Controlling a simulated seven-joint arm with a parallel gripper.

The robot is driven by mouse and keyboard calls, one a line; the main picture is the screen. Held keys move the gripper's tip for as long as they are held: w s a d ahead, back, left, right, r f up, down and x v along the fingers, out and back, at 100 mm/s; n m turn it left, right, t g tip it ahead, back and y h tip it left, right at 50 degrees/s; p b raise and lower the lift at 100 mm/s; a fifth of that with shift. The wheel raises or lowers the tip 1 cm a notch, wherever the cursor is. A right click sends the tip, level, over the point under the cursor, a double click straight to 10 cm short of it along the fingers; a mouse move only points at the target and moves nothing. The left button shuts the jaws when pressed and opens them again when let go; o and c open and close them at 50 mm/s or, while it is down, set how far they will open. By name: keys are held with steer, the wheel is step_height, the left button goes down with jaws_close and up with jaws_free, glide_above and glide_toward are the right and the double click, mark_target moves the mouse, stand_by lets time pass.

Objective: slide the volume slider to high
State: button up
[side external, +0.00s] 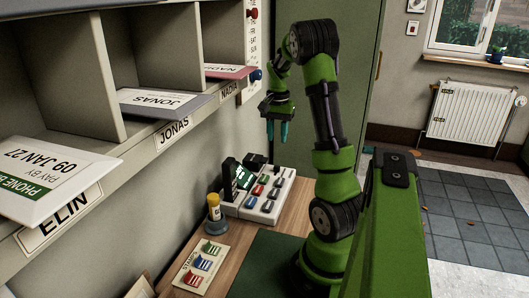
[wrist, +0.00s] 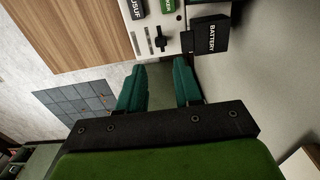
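A white device panel (side external: 232,209) with several coloured keys and a small dark screen sits on the wooden desk in the side view. In the wrist view, part of the panel (wrist: 172,20) shows at the top. It carries a short slot with a black knob (wrist: 160,43) that looks like the slider; its markings are too small to read. My gripper (side external: 277,134) hangs above the panel's far end, fingers pointing down, touching nothing. In the wrist view my gripper (wrist: 161,70) has its two green fingers apart with nothing between them.
A black box marked BATTERY (wrist: 207,35) stands beside the knob. Mail shelves (side external: 125,140) overhang at left. A dark green mat (side external: 262,265) covers the near desk.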

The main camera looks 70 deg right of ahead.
mark_target(276, 167)
step_height(276, 167, down, 11)
steer(key=shift+f, duration=0.2)
steer(key=shift+c, duration=0.5)
jaws_close()
